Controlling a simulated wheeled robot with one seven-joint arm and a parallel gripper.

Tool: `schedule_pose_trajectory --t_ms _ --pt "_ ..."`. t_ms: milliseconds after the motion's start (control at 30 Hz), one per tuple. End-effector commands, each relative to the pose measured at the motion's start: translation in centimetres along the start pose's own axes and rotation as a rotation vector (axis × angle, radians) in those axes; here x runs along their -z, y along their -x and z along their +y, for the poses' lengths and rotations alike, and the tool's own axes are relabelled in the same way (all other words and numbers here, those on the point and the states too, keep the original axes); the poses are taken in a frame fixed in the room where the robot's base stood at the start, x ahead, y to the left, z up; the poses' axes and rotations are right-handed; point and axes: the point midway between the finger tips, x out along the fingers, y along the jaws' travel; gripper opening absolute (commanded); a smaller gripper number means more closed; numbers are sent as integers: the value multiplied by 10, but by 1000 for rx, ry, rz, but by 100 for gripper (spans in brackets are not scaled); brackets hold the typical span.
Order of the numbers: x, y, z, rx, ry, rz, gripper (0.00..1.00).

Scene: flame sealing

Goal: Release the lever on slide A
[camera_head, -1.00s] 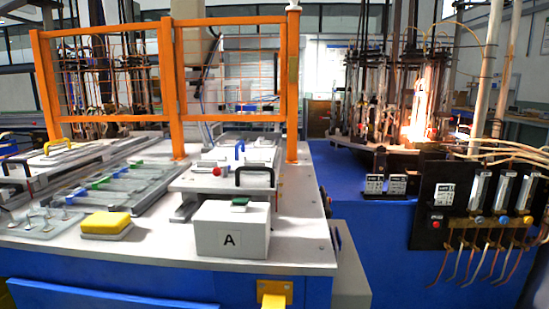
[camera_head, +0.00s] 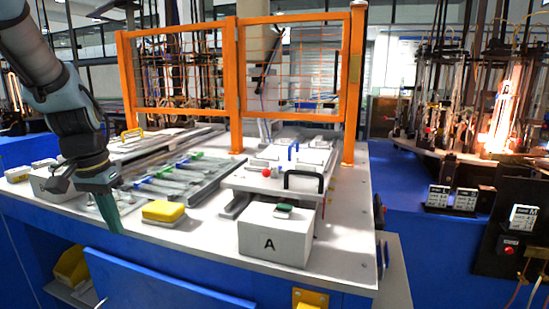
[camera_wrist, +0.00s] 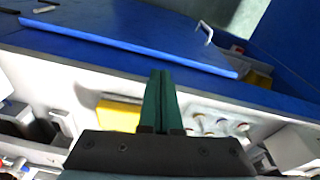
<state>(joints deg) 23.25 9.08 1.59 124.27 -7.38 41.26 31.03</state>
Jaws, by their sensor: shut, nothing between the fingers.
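The white box marked A (camera_head: 276,238) stands at the front right of the bench, with a green button (camera_head: 284,208) on top. Behind it is the slide plate (camera_head: 250,184), with a black handle (camera_head: 304,181) and a small red knob (camera_head: 266,173). I cannot tell which part is the lever. My gripper (camera_head: 116,230) points down at the bench's front left edge, well left of slide A. Its green fingers are shut and empty, touching each other in the wrist view (camera_wrist: 160,76). Slide A cannot be made out in the wrist view.
A yellow block (camera_head: 163,212) lies between my gripper and box A; it shows in the wrist view (camera_wrist: 118,116). An orange mesh fence (camera_head: 233,85) stands behind the slides. A blue panel (camera_head: 160,284) juts out along the bench front. Lit machinery (camera_head: 503,115) stands at the right.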

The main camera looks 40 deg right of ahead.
Motion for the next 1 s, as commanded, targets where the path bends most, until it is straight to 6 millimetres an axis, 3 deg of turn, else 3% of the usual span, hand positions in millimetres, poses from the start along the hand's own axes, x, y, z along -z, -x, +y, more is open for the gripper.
schedule_pose_trajectory --t_ms 33,100,200,300,433,500,600,1000 --pt "44 23 28 -35 -191 6 0" --pt "90 46 68 -87 -450 15 0" --pt "140 78 133 -159 -801 39 0" --pt "170 105 195 -222 -1099 67 0" --pt "188 130 252 -278 -1367 103 0" --pt "192 138 270 -297 -1452 115 0" --pt "193 143 282 -310 -1511 124 0" --pt "193 140 284 -312 -1517 125 0"
